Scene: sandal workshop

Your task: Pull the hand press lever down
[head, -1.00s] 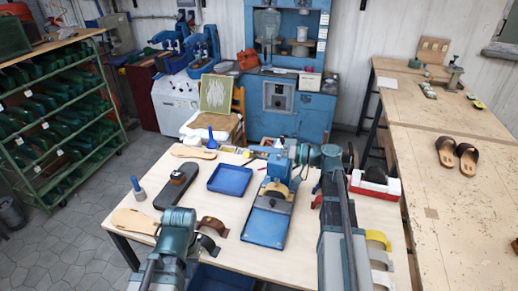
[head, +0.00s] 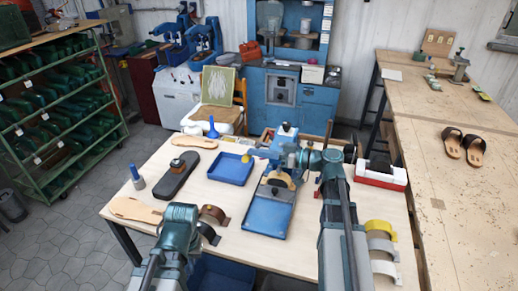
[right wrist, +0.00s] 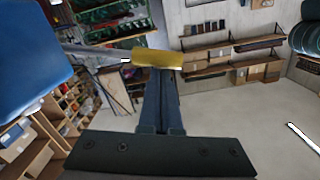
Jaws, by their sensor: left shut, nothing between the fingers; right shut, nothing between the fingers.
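The blue hand press (head: 268,214) stands on the middle of the table. Its upper part is partly covered by my right wrist. Its lever shows in the right wrist view as a metal rod with a yellow grip (right wrist: 157,58), running left toward the blue press body (right wrist: 30,45). My right gripper (right wrist: 161,100) is shut and empty, with its fingers pointing at the yellow grip; I cannot tell if they touch it.
A blue tray (head: 231,168) and a dark sole form (head: 176,178) lie left of the press. Brown straps (head: 214,213) lie near my left arm. A red-and-white box (head: 381,176) is to the right, with several curved straps (head: 381,229) in front of it.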

